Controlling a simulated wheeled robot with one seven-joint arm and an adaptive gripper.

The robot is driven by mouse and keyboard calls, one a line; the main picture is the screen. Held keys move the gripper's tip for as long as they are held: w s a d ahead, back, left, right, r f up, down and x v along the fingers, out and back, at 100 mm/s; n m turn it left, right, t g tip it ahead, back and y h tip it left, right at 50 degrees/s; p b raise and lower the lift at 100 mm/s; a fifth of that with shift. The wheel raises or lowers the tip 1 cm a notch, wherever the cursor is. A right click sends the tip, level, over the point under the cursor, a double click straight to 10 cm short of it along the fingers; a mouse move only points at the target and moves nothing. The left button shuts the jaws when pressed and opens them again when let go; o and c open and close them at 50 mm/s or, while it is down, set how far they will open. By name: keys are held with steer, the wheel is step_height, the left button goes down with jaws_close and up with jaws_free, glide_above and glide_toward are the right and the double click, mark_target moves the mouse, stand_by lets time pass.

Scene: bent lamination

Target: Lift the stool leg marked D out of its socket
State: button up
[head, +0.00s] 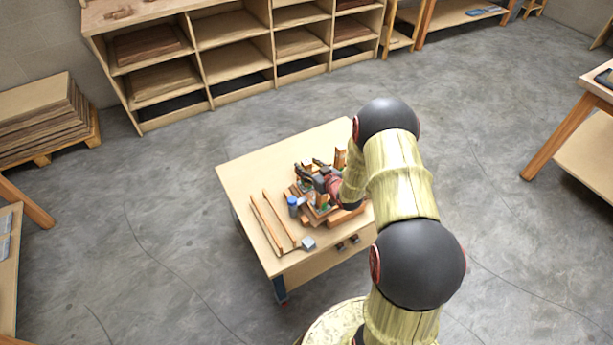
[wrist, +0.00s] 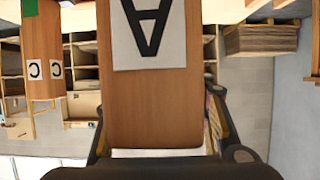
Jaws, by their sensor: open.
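In the wrist view, a wooden leg marked A (wrist: 150,95) fills the middle, with its letter upside down. It stands between the two fingers of my gripper (wrist: 158,120), which are open. A leg marked C (wrist: 42,60) is at the left, apart from the fingers. No letter D is readable in either view, so I cannot tell which piece is leg D. In the head view my gripper (head: 322,182) is over a cluster of small wooden pieces on the workbench (head: 240,175). My arm hides part of that cluster, and its sockets are too small to make out.
Long thin wooden strips (head: 265,226) lie at the bench's left. A blue cylinder (head: 292,204) and a grey cube (head: 308,243) stand near the cluster. An upright wooden piece (head: 340,158) is behind it. The bench's far left is clear. Shelving (head: 235,60) lines the back wall.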

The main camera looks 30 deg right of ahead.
steer(key=shift+c, duration=0.4)
steer(key=c, duration=1.1)
jaws_close()
